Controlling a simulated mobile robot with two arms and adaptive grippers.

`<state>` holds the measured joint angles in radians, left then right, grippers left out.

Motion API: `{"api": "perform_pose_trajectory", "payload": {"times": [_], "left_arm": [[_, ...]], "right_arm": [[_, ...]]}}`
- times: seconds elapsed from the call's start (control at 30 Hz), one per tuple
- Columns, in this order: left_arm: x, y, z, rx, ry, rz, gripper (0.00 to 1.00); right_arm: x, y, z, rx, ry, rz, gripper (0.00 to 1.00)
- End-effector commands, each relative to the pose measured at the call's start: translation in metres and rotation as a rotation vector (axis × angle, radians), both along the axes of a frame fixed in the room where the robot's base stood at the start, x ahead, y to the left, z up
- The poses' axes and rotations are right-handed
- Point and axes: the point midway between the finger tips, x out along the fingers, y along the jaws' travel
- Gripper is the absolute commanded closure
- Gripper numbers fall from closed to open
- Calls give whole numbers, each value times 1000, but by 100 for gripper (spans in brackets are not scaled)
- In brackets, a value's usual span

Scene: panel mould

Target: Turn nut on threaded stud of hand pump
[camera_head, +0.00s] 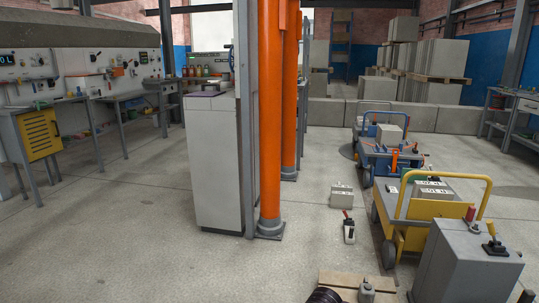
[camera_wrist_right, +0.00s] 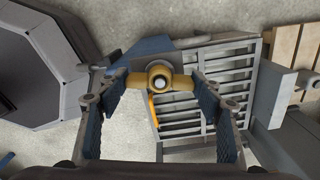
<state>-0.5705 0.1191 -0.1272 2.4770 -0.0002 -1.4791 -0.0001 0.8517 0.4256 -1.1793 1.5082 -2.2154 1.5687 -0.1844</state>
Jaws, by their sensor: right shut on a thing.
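In the right wrist view, a brass-coloured nut with two wings (camera_wrist_right: 182,83) sits around a pale round stud end (camera_wrist_right: 159,83), seen end-on near the middle. My right gripper (camera_wrist_right: 161,82) has its two ribbed blue-grey fingers on either side of the nut and is shut on its wings. Behind the nut is a blue and grey body (camera_wrist_right: 160,46), likely the hand pump; much of it is hidden. A thin orange bar (camera_wrist_right: 153,109) shows just below the nut. The nut cannot be made out in the head view. My left gripper is in neither view.
A slatted grey grate (camera_wrist_right: 215,75) and a wooden pallet (camera_wrist_right: 289,42) lie behind. A dark-rimmed grey container (camera_wrist_right: 40,65) is at left.

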Motion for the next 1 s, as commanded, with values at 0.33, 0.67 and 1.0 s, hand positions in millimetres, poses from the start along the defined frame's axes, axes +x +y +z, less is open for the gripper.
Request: {"api": "perform_pose_trajectory", "payload": {"times": [0.33, 0.67, 1.0], "left_arm": [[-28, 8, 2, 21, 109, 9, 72], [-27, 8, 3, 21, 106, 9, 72], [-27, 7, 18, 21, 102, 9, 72]], "right_arm": [[-1, 0, 2, -1, 2, -209, 64], [0, -1, 0, -2, 1, -299, 64], [0, -1, 2, -2, 1, -524, 64]]}}
